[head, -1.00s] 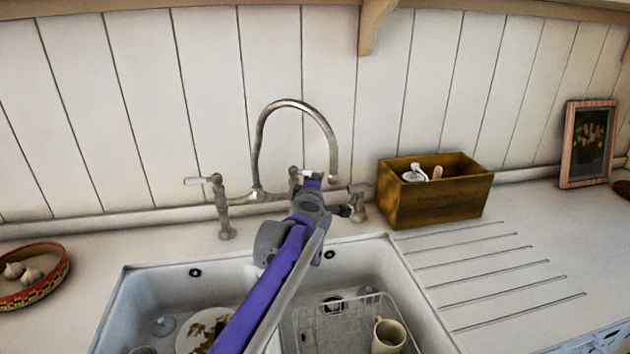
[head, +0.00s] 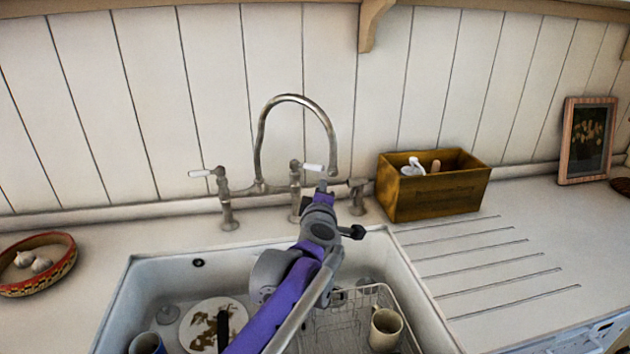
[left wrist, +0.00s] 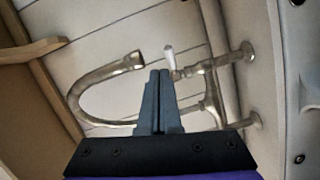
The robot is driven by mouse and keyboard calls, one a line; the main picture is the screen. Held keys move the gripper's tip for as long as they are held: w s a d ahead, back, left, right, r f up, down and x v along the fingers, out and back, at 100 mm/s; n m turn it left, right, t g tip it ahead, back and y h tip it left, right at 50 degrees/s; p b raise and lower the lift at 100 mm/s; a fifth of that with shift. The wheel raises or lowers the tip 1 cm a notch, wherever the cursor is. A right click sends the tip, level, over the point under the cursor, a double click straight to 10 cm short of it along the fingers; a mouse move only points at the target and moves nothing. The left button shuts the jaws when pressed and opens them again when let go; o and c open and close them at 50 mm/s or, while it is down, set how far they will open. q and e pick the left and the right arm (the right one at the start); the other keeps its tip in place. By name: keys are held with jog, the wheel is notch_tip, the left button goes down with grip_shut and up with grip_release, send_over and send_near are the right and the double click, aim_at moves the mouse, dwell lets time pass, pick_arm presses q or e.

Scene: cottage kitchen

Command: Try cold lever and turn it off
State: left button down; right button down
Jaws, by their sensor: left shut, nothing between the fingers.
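A bridge tap (head: 261,187) with a tall curved spout (head: 296,99) stands behind the sink. Its left lever (head: 200,173) has a white handle pointing left. Its right lever (head: 313,167) has a white handle pointing right, below the spout's end; it also shows in the left wrist view (left wrist: 170,58). No hot or cold mark can be made out. My left gripper (head: 322,186) is shut and empty, just in front of and below the right lever's handle. In the left wrist view its closed fingertips (left wrist: 160,74) lie close to that handle; contact cannot be told. My right gripper is not in view.
The white sink (head: 160,264) holds a patterned plate (head: 195,326), a wire rack (head: 352,322) and a cream mug (head: 385,329). A wooden box (head: 432,197) stands right of the tap. A bowl of garlic (head: 60,263) is at left. The ridged drainboard is clear.

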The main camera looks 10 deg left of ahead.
pick_arm(q)
jog(key=a+m+t+p, duration=0.1)
jog(key=a+m+t, duration=0.2)
jog(key=a+m, duration=0.5)
jog(key=m+h+p, duration=0.1)
jog(key=m+h, duration=0.4)
jog(key=m, duration=0.5)
send_near(315, 170)
jog(key=shift+m+h, duration=0.3)
jog(key=x, duration=0.2)
jog(key=p+x, duration=0.1)
jog(key=x, duration=0.1)
jog(key=p+x, duration=0.1)
jog(key=x, duration=0.1)
jog(key=shift+w+a, duration=0.25)
jog(key=shift+w, duration=0.2)
jog(key=shift+w+d, duration=0.25)
jog(key=shift+w, duration=0.1)
jog(key=shift+w+d+r+p, duration=0.1)
jog(key=shift+w+d+p, duration=0.15)
jog(key=shift+w, duration=0.35)
jog(key=shift+w+d+p, duration=0.2)
jog(key=shift+w+d, duration=0.1)
jog(key=shift+w, duration=0.25)
